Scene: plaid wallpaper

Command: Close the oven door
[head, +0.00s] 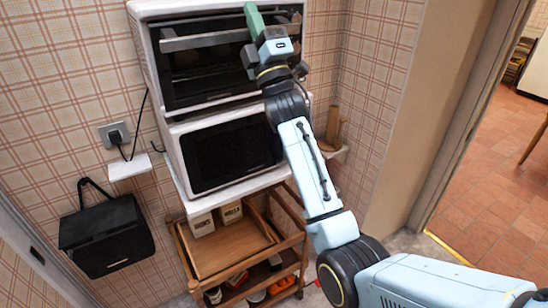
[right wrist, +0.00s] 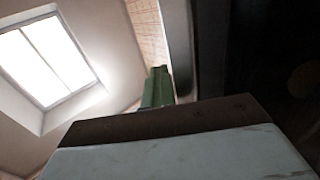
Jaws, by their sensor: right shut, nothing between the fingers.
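The oven (head: 150,60) is the upper white appliance, with a dark glass door (head: 205,75) and a silver handle bar (head: 205,40) across its top. The door stands upright or nearly so; I cannot tell whether a small gap is left. My right gripper (head: 254,20) is at the upper right part of the door, its green fingers shut and empty, overlapping the handle in the picture. Whether they touch it is unclear. In the right wrist view the green fingers (right wrist: 157,88) stand beside a dark vertical surface. My left gripper is out of view.
A white microwave (head: 235,150) sits below the oven on a wooden cart (head: 220,262) holding canisters and other items. A black bag-like box (head: 106,235) hangs on the left wall near a plugged socket (head: 115,134). A doorway opens on the right.

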